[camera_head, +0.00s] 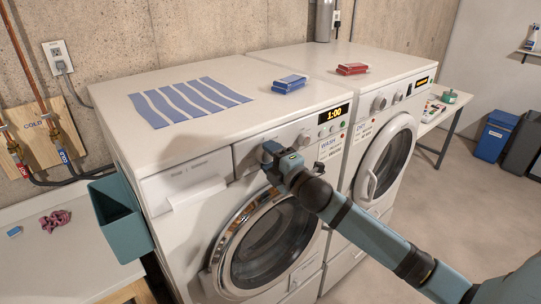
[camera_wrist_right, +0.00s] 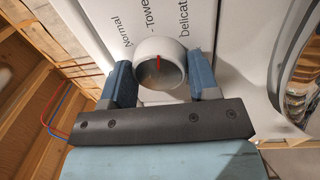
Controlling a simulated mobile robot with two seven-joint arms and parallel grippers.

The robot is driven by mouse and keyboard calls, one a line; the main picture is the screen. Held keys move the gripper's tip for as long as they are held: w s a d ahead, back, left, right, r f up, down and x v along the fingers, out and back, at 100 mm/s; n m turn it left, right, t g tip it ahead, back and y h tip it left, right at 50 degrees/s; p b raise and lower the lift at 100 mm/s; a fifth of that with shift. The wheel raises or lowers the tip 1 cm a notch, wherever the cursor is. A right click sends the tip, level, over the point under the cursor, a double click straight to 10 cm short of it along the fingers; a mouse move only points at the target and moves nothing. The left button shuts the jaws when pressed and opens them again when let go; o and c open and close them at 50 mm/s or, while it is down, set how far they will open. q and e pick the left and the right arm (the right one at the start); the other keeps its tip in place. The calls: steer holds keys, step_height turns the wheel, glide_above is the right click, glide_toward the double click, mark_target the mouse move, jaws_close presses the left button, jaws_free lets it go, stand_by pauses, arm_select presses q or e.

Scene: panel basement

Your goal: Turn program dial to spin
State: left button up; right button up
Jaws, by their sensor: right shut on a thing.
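The front-loading washing machine (camera_head: 185,225) has a lit 1:00 display and a WASH label. My right gripper (camera_head: 270,157) is at its control panel, over the program dial, and largely hides the dial in the head view. In the right wrist view, the round white program dial (camera_wrist_right: 159,52) sits between the two blue fingers of my right gripper (camera_wrist_right: 162,82), which are shut on its sides. A red mark on the dial points roughly up in that picture. The labels Normal, Towels and Delicate are partly readable above it; a spin label is not visible. My left gripper is not in view.
A teal bin (camera_head: 121,220) hangs at the washer's left side.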

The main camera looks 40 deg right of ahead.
steer(key=m+p, duration=0.1)
steer(key=m, duration=0.5)
steer(key=shift+r+h+p, duration=0.15)
steer(key=shift+h+p, duration=0.15)
steer(key=m, duration=0.3)
steer(key=shift+a+m+g, duration=0.1)
steer(key=shift+m+g, duration=0.2)
steer(key=shift+m, duration=0.6)
steer(key=m, duration=1)
steer(key=shift+g, duration=0.4)
steer(key=m, duration=0.9)
steer(key=shift+r, duration=0.1)
steer(key=shift+m+g, duration=0.3)
